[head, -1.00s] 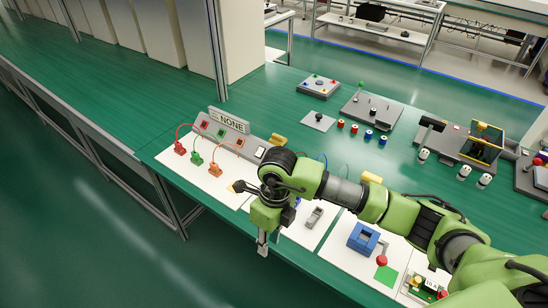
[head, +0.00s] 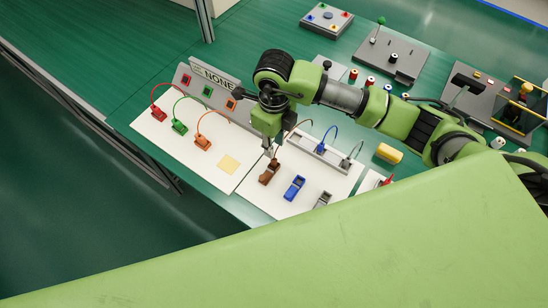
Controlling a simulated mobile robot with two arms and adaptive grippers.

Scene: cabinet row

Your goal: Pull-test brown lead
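A brown plug-like block (head: 268,174) lies on the right white mat (head: 258,192), tilted. A blue block (head: 294,187) and a grey block (head: 323,200) lie in a row to its right. Behind them a grey socket strip (head: 318,151) carries a brown, a blue and a grey looped lead. The brown lead is partly behind my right gripper. My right gripper (head: 271,153) points down with its tips just above or at the brown block's upper end. Contact and finger gap cannot be made out. My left gripper is not in view.
Large green bodywork of mine covers the foreground.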

